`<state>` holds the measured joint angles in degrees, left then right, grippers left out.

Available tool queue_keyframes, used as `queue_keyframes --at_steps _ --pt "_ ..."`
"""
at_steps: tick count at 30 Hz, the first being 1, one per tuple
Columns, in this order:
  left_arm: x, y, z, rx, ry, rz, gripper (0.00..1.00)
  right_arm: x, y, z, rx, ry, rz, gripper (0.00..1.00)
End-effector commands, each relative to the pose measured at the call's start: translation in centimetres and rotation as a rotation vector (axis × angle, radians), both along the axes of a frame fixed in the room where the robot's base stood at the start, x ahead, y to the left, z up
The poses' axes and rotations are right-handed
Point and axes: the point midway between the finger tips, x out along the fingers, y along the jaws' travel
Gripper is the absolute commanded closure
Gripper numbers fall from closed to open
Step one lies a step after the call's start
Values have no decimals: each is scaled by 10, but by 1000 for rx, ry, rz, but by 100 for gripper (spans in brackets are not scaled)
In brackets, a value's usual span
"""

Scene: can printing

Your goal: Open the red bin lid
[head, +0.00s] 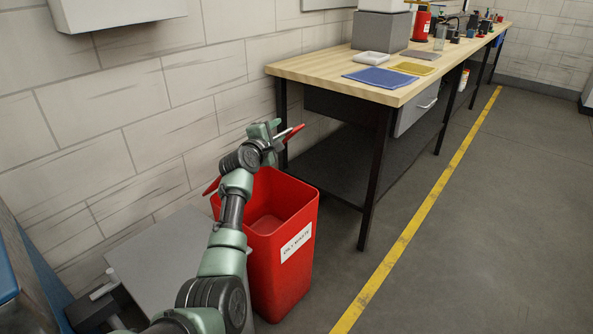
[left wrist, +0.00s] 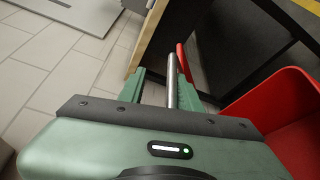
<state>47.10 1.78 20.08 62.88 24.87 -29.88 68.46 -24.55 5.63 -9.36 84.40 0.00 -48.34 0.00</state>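The red bin (head: 284,255) stands on the floor with its top open, and I see down into it. Its red lid (head: 211,187) is raised and seen nearly edge-on, mostly hidden behind my left arm. Another red part of it shows beyond the gripper. My left gripper (head: 276,133) is at the raised lid, above the bin's back. In the left wrist view a silver bar (left wrist: 172,82) lies between the spread fingers, nearer the right one, with a gap on the left. The red bin (left wrist: 275,115) also shows there at the right. My right gripper is not in view.
A wooden workbench (head: 330,70) with black legs stands behind the bin, holding a blue mat (head: 388,77), a white tray (head: 371,58) and several tools. A tiled wall is at the left. A yellow line (head: 420,217) crosses the clear floor at the right.

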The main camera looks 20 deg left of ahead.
Motion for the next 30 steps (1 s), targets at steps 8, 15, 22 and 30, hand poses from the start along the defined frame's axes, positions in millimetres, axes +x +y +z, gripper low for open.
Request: queue_keyframes --at_steps 8,15,22,30 --pt "-14 -39 -49 150 -55 -2 67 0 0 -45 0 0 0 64" --pt "-22 -61 -78 259 -96 0 67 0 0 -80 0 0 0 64" --pt "-25 -70 -88 307 -115 2 67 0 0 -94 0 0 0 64" --pt "-26 -71 -87 315 -118 1 67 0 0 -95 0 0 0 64"
